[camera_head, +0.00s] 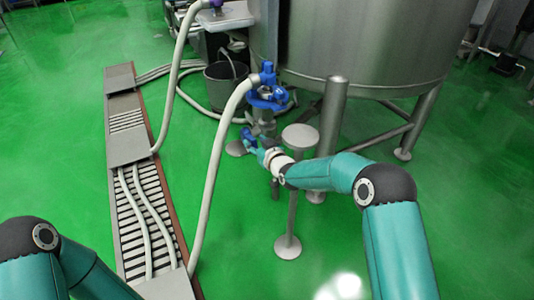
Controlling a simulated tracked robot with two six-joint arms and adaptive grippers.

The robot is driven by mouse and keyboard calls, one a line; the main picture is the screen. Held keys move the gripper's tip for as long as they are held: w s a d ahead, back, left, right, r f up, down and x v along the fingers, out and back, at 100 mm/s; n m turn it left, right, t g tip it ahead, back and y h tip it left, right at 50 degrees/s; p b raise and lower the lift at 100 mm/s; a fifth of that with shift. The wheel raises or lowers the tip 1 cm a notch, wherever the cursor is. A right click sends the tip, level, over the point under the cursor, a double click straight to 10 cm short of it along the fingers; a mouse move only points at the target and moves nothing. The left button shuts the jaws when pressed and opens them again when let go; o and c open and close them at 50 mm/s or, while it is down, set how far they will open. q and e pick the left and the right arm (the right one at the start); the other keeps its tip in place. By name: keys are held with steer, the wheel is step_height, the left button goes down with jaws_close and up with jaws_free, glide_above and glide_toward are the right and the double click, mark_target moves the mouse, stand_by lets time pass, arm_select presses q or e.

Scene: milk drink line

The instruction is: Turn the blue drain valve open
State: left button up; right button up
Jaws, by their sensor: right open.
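A blue valve assembly (268,95) sits low at the front of the steel tank, with a pale hose joined to it. A smaller blue piece (248,136) shows below it and to the left, at the tip of my right arm; I cannot tell whether it is a handle. My right gripper (259,145) is open, just below the valve assembly and close by the small blue piece. Its fingers are small and partly hidden by my wrist, so contact cannot be told. My left arm shows at the lower left, but its gripper is out of view.
The steel tank (365,45) stands on legs (333,115) beside the valve. A round-topped grey stand (299,136) is right of my right gripper. A grey bucket (226,85) stands behind. Pale hoses (213,170) cross the floor drain (128,145). Green floor is clear at left.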

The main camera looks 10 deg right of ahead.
steer(key=v, duration=0.8)
steer(key=shift+s, duration=0.35)
